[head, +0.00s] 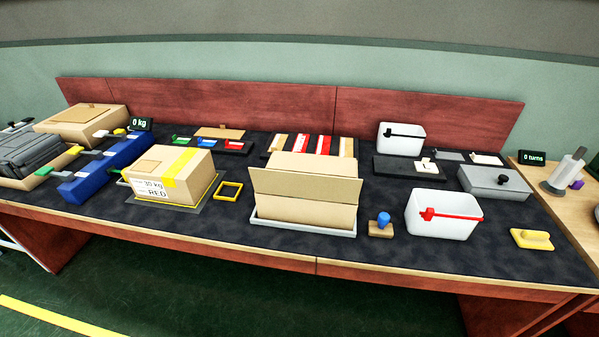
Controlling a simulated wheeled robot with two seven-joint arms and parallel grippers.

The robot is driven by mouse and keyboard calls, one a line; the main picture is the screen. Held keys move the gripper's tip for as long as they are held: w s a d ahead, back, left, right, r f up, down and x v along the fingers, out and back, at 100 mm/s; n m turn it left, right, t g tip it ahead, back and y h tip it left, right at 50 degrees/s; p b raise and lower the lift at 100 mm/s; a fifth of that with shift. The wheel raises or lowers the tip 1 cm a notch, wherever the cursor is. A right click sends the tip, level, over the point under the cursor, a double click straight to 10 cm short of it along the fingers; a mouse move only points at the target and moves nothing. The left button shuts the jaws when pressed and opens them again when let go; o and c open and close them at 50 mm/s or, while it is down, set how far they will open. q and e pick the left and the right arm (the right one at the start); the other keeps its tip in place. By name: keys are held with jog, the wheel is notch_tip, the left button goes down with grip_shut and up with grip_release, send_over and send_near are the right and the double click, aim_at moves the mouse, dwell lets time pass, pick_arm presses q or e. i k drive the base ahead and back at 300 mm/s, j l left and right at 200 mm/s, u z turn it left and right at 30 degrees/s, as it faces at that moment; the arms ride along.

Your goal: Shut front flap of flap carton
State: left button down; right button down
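The flap carton (303,212) is a brown cardboard box in a grey tray (290,230) near the front edge of the table, about the middle of the view. A wide flap (305,186) stands raised along its near side and leans outward a little. Another flap (316,165) stands up behind it at the far side. The inside of the carton is hidden behind the near flap. Neither of my grippers is in the head view, and nothing touches the carton.
A taped box (175,172) and a yellow square frame (230,191) stand left of the carton. A blue-knobbed stamp (382,226) and a white bin with a red latch (441,226) stand to its right. A striped red and white row (312,145) lies behind. The floor in front is clear.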

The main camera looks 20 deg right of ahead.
aim_at(306, 185)
jog(key=j+z, duration=0.2)
jog(key=j, duration=1.55)
